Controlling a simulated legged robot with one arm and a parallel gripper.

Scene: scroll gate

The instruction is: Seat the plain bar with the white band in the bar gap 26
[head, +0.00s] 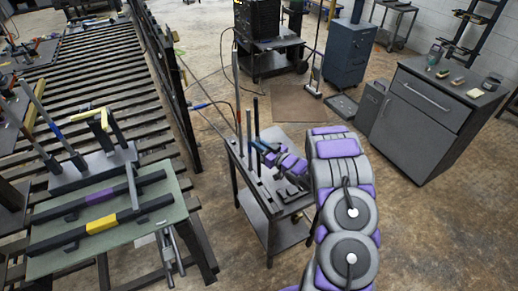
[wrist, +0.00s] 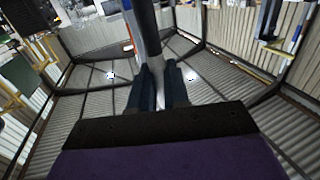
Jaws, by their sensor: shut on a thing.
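My gripper (head: 258,143) is over the small cart (head: 268,208) in the head view, shut on a dark upright bar (head: 256,115). In the wrist view, my gripper (wrist: 163,78) has both dark blue fingers around the bar, which runs up out of the picture (wrist: 145,22). A pale stretch shows on the bar at the fingers; I cannot tell whether it is the white band. The bar's lower end is hidden. A large slatted gate (head: 75,75) lies at the left in the head view. No number is readable, so I cannot tell which gap is 26.
Other upright bars (head: 238,115) stand on the cart beside the held one. A green-topped table (head: 60,262) at lower left carries bars with purple and yellow bands. A rack (head: 92,168) there holds upright bars. A grey cabinet (head: 425,120) stands right; the floor between is partly clear.

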